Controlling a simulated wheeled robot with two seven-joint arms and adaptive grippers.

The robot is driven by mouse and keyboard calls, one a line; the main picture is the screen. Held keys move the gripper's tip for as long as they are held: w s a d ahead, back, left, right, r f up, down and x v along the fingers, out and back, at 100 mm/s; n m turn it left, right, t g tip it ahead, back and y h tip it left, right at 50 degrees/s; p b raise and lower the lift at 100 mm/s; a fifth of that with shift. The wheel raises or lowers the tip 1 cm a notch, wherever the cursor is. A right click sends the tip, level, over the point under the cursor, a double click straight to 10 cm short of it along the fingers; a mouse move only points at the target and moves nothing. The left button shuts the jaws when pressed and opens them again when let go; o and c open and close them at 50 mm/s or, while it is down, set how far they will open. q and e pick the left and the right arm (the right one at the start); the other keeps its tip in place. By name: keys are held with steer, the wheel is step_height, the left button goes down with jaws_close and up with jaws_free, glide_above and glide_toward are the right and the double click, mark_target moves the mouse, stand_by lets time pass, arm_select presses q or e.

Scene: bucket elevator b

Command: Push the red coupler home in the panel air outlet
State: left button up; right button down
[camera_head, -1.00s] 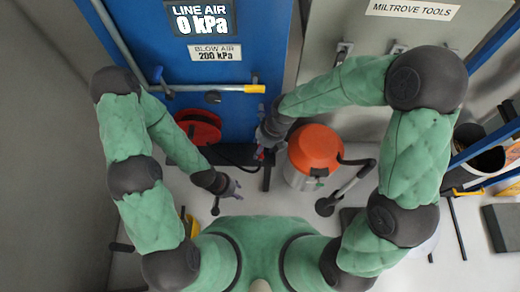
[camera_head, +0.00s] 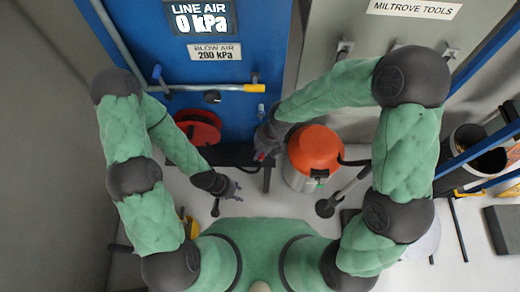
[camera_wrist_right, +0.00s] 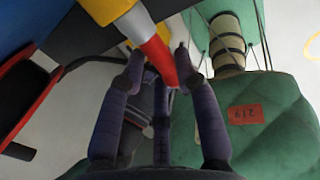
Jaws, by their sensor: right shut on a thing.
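The red coupler (camera_wrist_right: 160,60) is between the purple fingers of my right gripper (camera_wrist_right: 160,72) in the right wrist view. My right gripper is shut on it. In the head view a small red spot of it (camera_head: 260,156) shows at the tips of my right gripper (camera_head: 264,150), in front of the blue panel's lower edge. A small grey fitting (camera_head: 261,112), which looks like the panel air outlet, is on the blue panel (camera_head: 245,120) above the gripper, apart from the coupler. My left gripper (camera_head: 230,190) is open and empty, below the red reel.
A red reel (camera_head: 199,127) is on the panel, left of my right gripper. An orange-topped canister (camera_head: 314,150) stands close to its right. A yellow-ended pipe (camera_head: 220,88) crosses the panel above. Display reads 0 kPa line air; the label below reads 200 kPa blow air.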

steer(key=shift+s, duration=0.6)
stand_by(0.6)
steer(key=shift+s, duration=1.95)
steer(key=shift+s, duration=0.1)
steer(key=shift+s, duration=1.9)
steer(key=shift+w, duration=0.1)
